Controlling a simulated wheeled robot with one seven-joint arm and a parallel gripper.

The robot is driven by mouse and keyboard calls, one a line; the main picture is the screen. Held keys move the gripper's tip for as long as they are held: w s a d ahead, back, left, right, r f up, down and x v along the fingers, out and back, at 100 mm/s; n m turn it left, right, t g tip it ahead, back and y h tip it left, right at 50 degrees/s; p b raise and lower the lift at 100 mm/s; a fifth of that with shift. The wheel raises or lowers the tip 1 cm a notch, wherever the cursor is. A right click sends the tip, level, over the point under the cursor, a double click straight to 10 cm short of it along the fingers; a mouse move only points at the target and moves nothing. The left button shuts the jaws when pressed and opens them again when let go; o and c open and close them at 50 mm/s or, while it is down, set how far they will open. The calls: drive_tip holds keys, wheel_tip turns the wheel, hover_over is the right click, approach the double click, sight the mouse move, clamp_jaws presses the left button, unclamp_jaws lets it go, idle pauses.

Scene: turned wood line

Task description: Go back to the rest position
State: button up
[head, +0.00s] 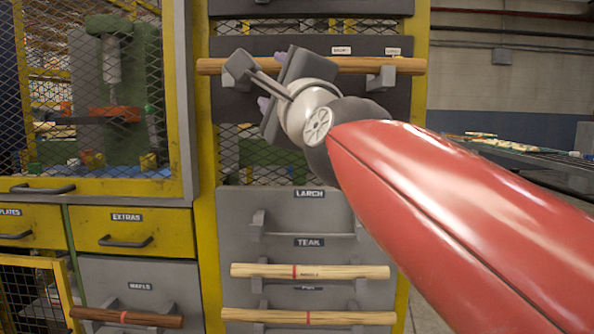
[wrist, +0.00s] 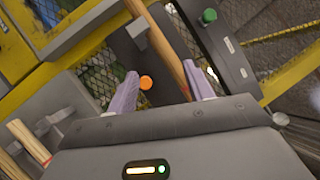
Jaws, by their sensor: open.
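My gripper (head: 264,104) is in front of the upper part of the rack, at the end of my red arm. Its two lavender fingers (wrist: 163,82) are spread apart in the wrist view, with nothing held. A long brown wooden rod (head: 350,65) lies level across the upper dark panel, on grey hooks. My gripper and wrist hide part of it in the head view. In the wrist view the rod (wrist: 158,32) runs slanting between the fingers, closer to the right one; I cannot tell how far beyond them it is.
Below, the grey panel has an empty holder labelled LARCH (head: 309,193). Pale rods with red bands rest at TEAK (head: 335,271) and on the row under it. A yellow mesh cabinet (head: 188,110) stands left, with yellow drawers (head: 150,232) beneath. A dark table (head: 520,155) is at right.

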drive_tip(key=s+d+f+n+g+h, duration=0.1)
drive_tip(key=d+f+n+g, duration=0.15)
drive_tip(key=f, duration=0.55)
drive_tip(key=d+f+n+g+h, duration=0.2)
drive_tip(key=f+n, duration=0.2)
drive_tip(key=f, duration=0.3)
drive_tip(key=s+d+f+n+g+h, duration=0.1)
drive_tip(key=s+d+f+n+g, duration=0.2)
drive_tip(key=f, duration=0.7)
drive_tip(key=s+d+f+n+g+h, duration=0.2)
drive_tip(key=s+d+f+n+g, duration=0.1)
drive_tip(key=s+d+f, duration=0.3)
drive_tip(key=s+d+f+n+g+h+p, duration=0.1)
drive_tip(key=s+d+f+n+g, duration=0.3)
drive_tip(key=f, duration=1.1)
drive_tip(key=s+h, duration=0.1)
drive_tip(key=s, duration=0.2)
drive_tip(key=shift+s+d, duration=0.3)
drive_tip(key=shift+s, duration=0.05)
drive_tip(key=shift+n, duration=0.25)
